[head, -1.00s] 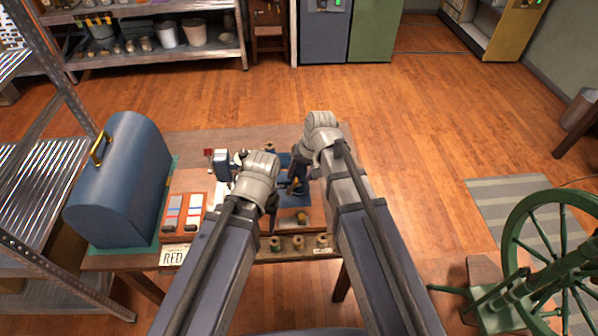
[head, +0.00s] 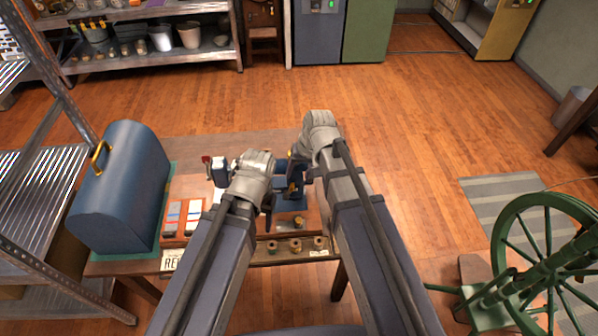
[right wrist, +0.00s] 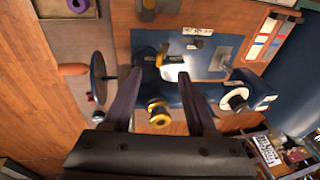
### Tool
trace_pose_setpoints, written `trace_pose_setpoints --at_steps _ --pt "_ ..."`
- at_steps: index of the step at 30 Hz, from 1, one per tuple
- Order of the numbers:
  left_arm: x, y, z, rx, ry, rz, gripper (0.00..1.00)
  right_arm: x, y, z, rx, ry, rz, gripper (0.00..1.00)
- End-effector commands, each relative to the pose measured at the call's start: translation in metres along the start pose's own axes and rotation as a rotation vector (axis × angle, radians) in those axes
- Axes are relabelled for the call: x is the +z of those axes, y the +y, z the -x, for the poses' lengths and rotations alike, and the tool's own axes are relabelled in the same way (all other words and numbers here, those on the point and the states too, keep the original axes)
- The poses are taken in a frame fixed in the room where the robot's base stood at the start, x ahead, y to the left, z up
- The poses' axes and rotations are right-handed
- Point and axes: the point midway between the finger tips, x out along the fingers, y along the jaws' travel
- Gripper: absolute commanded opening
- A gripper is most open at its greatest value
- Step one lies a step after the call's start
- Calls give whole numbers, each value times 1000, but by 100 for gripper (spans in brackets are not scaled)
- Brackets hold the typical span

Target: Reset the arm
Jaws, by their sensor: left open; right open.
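Both my arms reach forward over a wooden workbench (head: 190,147) in the head view. My left gripper (head: 268,208) is at the bench's middle, largely hidden by its own wrist. My right gripper (head: 293,178) is just to its right, over a blue device (head: 291,201). In the right wrist view, the right gripper's fingers (right wrist: 158,76) are apart with nothing held between them. The blue device's flat plate (right wrist: 205,57) lies beyond the fingertips, and a brass-coloured knob (right wrist: 159,113) shows between the fingers. Whether the fingers touch the device cannot be told.
A blue domed box (head: 122,190) stands at the bench's left end, beside a metal shelf (head: 40,190). A tray of coloured cards (head: 184,215) and small spools (head: 296,245) are near the front edge. A green spinning wheel (head: 545,245) stands at right. The floor (head: 430,130) beyond is clear.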

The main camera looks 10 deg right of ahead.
Motion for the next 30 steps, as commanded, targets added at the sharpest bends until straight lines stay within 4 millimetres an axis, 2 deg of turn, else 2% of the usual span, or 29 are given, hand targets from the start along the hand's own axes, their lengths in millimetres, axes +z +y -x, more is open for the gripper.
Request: trace_pose_setpoints --at_steps 3,5,9,12,15,18,30 --pt "0 0 0 0 0 0 57 4 -1 0 4 -4 7 57" --pt "0 0 0 0 0 0 57 19 -4 0 24 -23 38 57" --pt "0 0 0 0 0 0 57 83 -9 4 125 -108 174 57" --pt "0 0 0 0 0 0 57 122 -8 10 199 -165 264 57" --pt "0 0 0 0 0 0 57 145 -4 15 253 -205 324 57" --pt "0 0 0 0 0 0 57 153 -2 17 277 -222 348 57" --pt "0 0 0 0 0 0 57 153 -2 17 280 -224 350 57"
